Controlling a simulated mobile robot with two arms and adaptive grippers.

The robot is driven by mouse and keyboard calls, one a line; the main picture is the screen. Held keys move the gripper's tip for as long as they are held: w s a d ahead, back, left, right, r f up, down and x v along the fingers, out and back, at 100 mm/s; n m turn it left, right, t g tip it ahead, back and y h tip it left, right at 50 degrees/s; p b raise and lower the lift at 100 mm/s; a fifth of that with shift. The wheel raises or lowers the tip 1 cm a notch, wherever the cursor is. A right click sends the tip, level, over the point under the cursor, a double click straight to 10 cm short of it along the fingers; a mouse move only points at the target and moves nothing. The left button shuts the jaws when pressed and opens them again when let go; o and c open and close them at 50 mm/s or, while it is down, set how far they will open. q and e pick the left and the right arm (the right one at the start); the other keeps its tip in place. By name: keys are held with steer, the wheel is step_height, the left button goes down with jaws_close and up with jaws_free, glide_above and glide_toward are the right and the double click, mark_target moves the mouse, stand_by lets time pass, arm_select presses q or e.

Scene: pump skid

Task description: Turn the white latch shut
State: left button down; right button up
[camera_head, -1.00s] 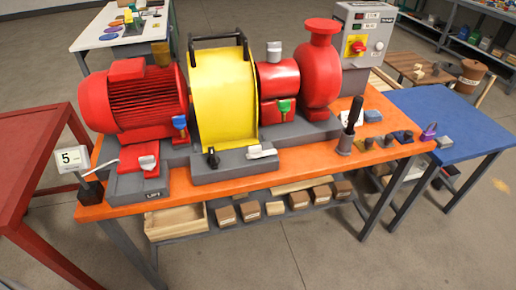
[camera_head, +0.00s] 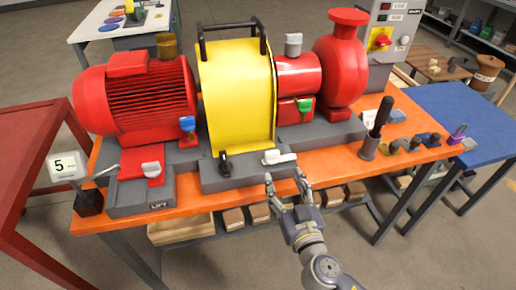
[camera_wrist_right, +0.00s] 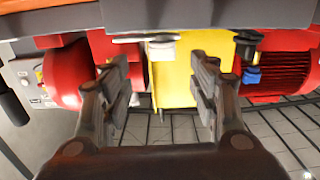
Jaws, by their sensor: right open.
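The white latch (camera_head: 279,158) sits on the grey base in front of the yellow guard (camera_head: 237,98), its lever lying roughly sideways. In the wrist view the white latch (camera_wrist_right: 146,39) shows beyond the space between my fingers. My right gripper (camera_head: 285,178) is open and empty, just in front of and below the latch, with its fingertips pointing at it and apparently not touching. It also shows in the wrist view (camera_wrist_right: 161,68), with its fingers wide apart. My left gripper is not in view.
A black latch (camera_head: 225,162) stands left of the white one. The red motor (camera_head: 138,97) is at left and the red pump (camera_head: 342,70) at right. A black upright handle (camera_head: 380,118) rises from the orange bench (camera_head: 330,172). Wooden blocks lie on the shelf below.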

mark_target(273, 154)
steer(key=p+x, duration=0.1)
steer(key=x, duration=0.6)
steer(key=r+p+x, duration=0.1)
steer(key=x, duration=0.2)
steer(key=shift+w+a+r+p, duration=0.1)
steer(key=shift+w+a+p, duration=0.15)
steer(key=shift+p, duration=0.05)
steer(key=shift+c, duration=0.6)
jaws_close()
